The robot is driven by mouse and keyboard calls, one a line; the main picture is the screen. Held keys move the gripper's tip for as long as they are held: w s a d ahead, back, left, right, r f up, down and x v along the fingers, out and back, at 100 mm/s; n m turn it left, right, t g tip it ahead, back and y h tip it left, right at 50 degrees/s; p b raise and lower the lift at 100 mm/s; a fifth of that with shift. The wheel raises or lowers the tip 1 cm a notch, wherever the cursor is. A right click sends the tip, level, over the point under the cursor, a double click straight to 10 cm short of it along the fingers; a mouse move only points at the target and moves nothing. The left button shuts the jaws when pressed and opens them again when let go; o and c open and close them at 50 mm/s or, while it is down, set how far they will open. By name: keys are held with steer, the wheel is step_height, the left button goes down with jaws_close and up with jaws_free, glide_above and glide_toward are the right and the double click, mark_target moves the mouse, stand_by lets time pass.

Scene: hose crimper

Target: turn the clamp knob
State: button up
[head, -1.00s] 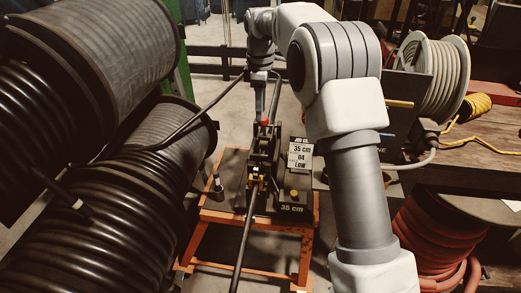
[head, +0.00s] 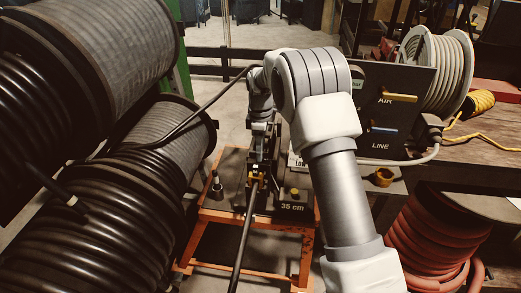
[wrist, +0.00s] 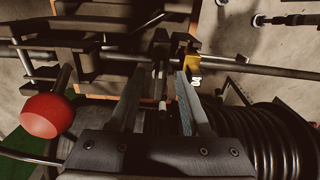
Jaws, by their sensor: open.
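The crimper (head: 262,200), a dark machine marked 35 cm, stands on an orange frame. A red ball knob (wrist: 47,115) on a dark bar shows at the left of the wrist view, left of my gripper; the arm hides it in the head view. I cannot tell which part is the clamp knob.
Large black hose reels (head: 130,215) crowd the left side. A workbench (head: 480,155) with a panel (head: 400,112) marked AIR and LINE is at right, above a red hose coil (head: 430,235). A small black fitting (head: 216,185) stands on the orange frame (head: 215,217).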

jaws_close()
